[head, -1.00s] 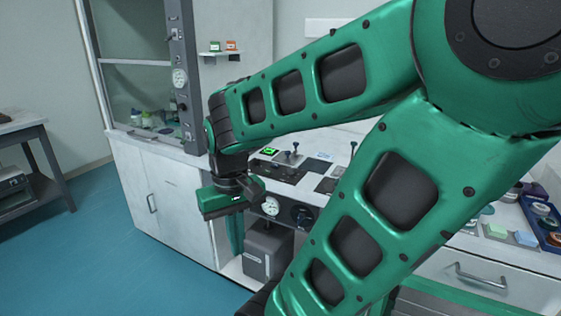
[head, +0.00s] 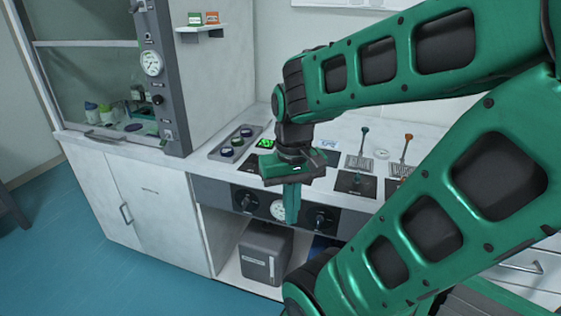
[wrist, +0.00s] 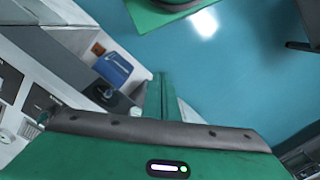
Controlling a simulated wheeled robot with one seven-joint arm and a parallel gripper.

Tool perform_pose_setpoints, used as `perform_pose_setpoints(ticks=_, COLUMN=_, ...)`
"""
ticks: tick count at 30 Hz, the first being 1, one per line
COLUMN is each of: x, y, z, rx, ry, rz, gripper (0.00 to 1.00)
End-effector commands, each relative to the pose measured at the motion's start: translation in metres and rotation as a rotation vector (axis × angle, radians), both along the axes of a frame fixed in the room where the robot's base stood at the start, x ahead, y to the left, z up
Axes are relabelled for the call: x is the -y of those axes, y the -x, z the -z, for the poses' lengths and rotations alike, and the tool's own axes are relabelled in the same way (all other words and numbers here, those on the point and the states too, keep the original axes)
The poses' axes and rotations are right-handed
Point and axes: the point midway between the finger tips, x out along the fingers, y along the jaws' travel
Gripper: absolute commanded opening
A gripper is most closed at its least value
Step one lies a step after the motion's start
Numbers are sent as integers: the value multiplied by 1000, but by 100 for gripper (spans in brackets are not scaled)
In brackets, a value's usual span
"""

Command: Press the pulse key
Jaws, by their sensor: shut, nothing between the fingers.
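My gripper (head: 291,218) points down in front of the bench's dark front panel, its green fingers shut and empty. The fingers cover part of that panel. In the wrist view the closed fingers (wrist: 161,92) show against the blue floor and bench front. I cannot single out the pulse key. Right of the gripper, a green-knobbed lever (head: 361,150) stands on the bench, and an orange-knobbed lever (head: 405,150) stands farther right.
The front panel holds a round gauge (head: 278,209) and a black knob (head: 319,219). A tray of round dark pieces (head: 237,143) lies left of the display. The fume cupboard (head: 100,80) stands at left. Below the bench, a grey box (head: 265,253) sits in an open bay.

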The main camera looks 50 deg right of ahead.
Motion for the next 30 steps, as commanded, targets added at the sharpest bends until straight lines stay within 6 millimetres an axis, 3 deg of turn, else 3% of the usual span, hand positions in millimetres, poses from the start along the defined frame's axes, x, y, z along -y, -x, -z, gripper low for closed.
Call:
perform_pose_setpoints(ticks=6, x=1, y=9, z=-5, rx=17, ry=0, rz=1, gripper=0)
perform_pose_setpoints(ticks=10, x=15, y=-11, z=-8, rx=56, ry=9, rz=13, gripper=0)
perform_pose_setpoints(ticks=17, x=72, y=-98, z=-13, rx=230, ry=17, rz=57, gripper=0)
perform_pose_setpoints(ticks=24, x=151, y=-186, z=-18, rx=476, ry=-8, rz=129, gripper=0)
perform_pose_setpoints(ticks=30, x=215, y=-230, z=-26, rx=674, ry=-42, rz=203, gripper=0)
